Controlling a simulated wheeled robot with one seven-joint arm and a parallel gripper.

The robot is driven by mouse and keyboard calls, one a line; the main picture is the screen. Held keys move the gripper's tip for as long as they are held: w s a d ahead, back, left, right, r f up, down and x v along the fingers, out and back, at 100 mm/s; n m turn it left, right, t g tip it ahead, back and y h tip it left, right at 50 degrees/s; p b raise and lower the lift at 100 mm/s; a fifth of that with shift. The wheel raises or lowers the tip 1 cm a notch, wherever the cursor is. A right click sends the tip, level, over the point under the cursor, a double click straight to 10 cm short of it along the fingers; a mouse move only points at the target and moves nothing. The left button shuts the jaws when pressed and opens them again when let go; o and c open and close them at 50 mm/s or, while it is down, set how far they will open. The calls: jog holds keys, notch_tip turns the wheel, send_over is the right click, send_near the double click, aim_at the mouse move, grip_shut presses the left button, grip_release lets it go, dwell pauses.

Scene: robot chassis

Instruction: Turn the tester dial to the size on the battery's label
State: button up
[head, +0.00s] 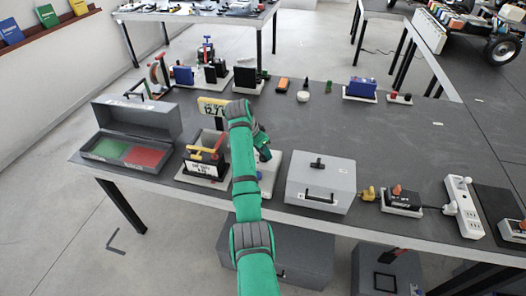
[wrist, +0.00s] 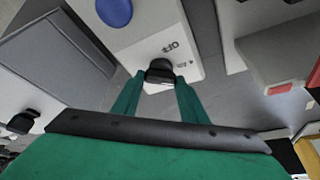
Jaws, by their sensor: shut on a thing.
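The tester (head: 273,172) is a pale flat box on the bench, partly hidden behind my green arm. The black battery (head: 203,168) stands left of the tester, with a white label whose small text I cannot read surely and red and yellow parts on top.
A yellow sign (head: 212,107) reading about 12.7 stands behind the battery. An open grey box (head: 131,132) with green and red compartments is at left. A closed grey case (head: 320,184) is close on the right.

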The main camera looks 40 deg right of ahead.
jog(key=m+g, duration=0.1)
jog(key=m, duration=0.3)
jog(key=shift+w+d+r+m+g, duration=0.1)
jog(key=shift+w+r+m+g, duration=0.1)
jog(key=shift+m+g, duration=0.15)
jog(key=shift+f+m+g+y, duration=0.1)
jog(key=shift+m+g+y, duration=0.45)
jog(key=shift+m, duration=1.3)
jog(key=shift+d, duration=0.1)
jog(key=o, duration=1)
jog(key=shift+o, duration=0.2)
jog(key=shift+w, duration=0.1)
jog(key=v, duration=1)
jog(key=shift+a+r, duration=0.25)
jog(key=shift+r, duration=0.05)
